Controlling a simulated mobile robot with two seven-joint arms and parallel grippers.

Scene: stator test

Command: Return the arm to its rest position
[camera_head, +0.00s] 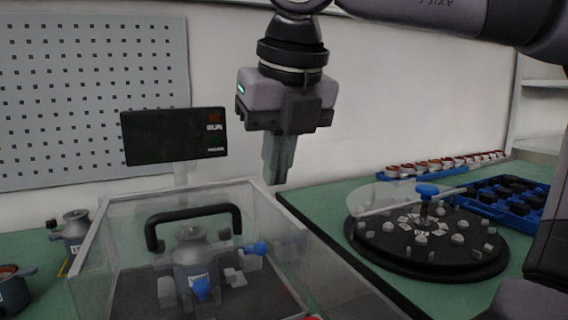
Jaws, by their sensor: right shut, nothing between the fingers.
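My right gripper (275,165) hangs from the arm that comes in from the upper right. Its fingers point down and are shut with nothing between them. It is in the air, above and behind the right rear part of the clear test box (110,235); no contact shows. My left gripper does not show.
The clear box has a black handle (194,226) and holds a grey stator part (195,255). A dark monitor (172,136) stands behind it. A round black turntable (385,245) and a blue tray (488,209) are on the green table to the right. Another grey part (74,229) stands left.

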